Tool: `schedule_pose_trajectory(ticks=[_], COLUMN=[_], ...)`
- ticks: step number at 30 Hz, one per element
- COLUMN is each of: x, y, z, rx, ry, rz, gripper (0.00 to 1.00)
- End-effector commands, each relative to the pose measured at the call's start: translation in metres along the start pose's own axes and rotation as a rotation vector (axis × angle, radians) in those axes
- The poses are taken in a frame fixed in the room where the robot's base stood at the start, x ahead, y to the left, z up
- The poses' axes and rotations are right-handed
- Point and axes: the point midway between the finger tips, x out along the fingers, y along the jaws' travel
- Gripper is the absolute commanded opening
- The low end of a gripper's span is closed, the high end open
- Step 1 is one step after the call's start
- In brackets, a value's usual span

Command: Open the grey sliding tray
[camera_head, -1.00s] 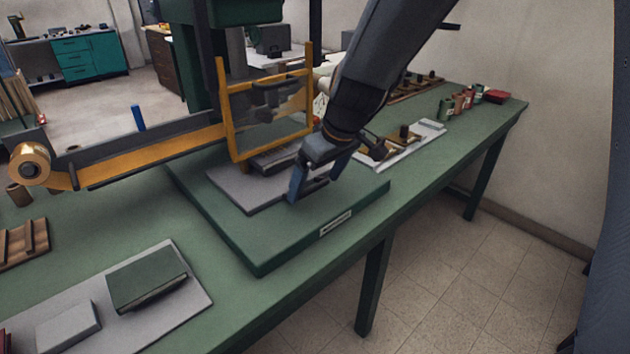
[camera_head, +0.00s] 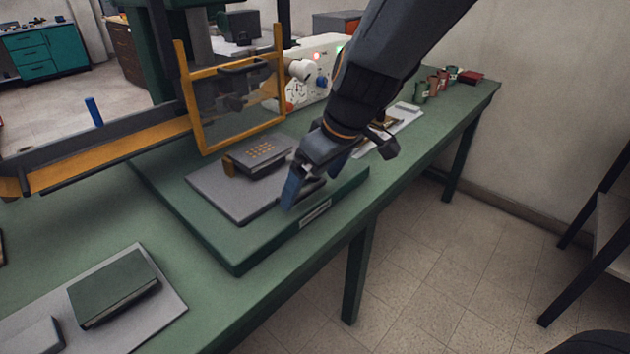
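The grey sliding tray (camera_head: 208,187) is a flat plate lying on a thick green base (camera_head: 232,252). It sticks out forward from under the yellow upright frame (camera_head: 196,105). A dark block with rows of gold marks (camera_head: 264,151) sits on it. My gripper (camera_head: 315,183) reaches down from the upper right to the tray's right front edge. Its blue-grey fingers stand apart on either side of a dark handle, which they appear to grip. The handle is mostly hidden by the fingers.
A grey board with a dark green book-like block (camera_head: 115,288) lies at the front left of the green table. A yellow-edged arm (camera_head: 110,158) runs left from the frame. A white box with knobs (camera_head: 310,70) and small cans (camera_head: 421,92) stand behind. Floor is clear in front.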

Motion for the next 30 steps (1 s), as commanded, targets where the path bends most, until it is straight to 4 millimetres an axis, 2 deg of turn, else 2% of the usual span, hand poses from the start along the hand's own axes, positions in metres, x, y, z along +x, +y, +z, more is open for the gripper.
schedule_pose_trajectory(ticks=[8,21,30], x=[-0.008,-0.070,-0.079], y=[0.002,0.001,0.001], z=[0.000,0.000,0.001], rx=[0.004,0.002,0.002], ry=[0.003,0.002,0.000], rz=[0.001,0.001,0.000], gripper=[1.00,1.00,1.00])
